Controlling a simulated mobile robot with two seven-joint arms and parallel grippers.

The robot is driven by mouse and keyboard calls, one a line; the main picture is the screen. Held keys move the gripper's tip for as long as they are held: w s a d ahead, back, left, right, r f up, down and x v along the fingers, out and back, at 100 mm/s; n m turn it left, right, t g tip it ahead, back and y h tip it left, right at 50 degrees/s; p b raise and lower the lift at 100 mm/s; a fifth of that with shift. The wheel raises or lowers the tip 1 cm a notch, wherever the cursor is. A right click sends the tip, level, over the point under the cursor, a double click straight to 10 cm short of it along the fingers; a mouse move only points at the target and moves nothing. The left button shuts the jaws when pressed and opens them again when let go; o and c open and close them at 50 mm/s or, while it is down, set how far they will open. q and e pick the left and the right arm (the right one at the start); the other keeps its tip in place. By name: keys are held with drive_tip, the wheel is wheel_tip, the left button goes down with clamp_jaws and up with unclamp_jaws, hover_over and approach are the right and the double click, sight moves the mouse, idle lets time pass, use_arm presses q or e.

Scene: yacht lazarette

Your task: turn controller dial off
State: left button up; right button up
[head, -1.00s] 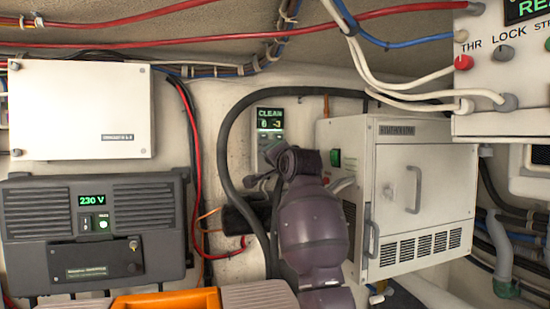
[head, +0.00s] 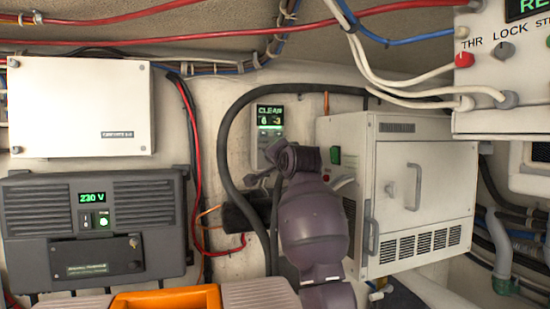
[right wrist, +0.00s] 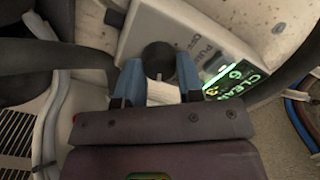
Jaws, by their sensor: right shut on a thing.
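The controller (head: 270,120) is a pale panel on the back wall with a green-lit display reading CLEAN. In the right wrist view the controller (right wrist: 190,22) fills the upper middle, its display (right wrist: 232,78) to the right. Its dial (right wrist: 158,57) is a dark round knob with small lettering beside it. My right gripper (right wrist: 159,74) is shut on the dial, a blue fingertip on each side. In the head view my right wrist (head: 290,160) covers the controller's lower part and the dial. My left gripper is not in view.
A thick black hose (head: 228,150) loops around the controller and my right wrist. A white cabinet (head: 410,190) with handles stands close to the right. A grey 230 V unit (head: 95,225) and white box (head: 80,105) are at left. Cables (head: 195,150) hang between.

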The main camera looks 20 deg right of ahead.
drive_tip(key=n, duration=2.6)
drive_tip(key=shift+a, duration=0.2)
drive_tip(key=shift+n, duration=0.3)
drive_tip(key=o, duration=0.9)
drive_tip(key=shift+s, duration=0.15)
use_arm(q)
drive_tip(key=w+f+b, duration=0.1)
drive_tip(key=b, duration=0.2)
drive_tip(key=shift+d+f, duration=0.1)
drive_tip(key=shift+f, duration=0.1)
use_arm(e)
drive_tip(key=s, duration=1)
drive_tip(key=shift+s+d, duration=0.15)
drive_tip(key=shift+s, duration=0.1)
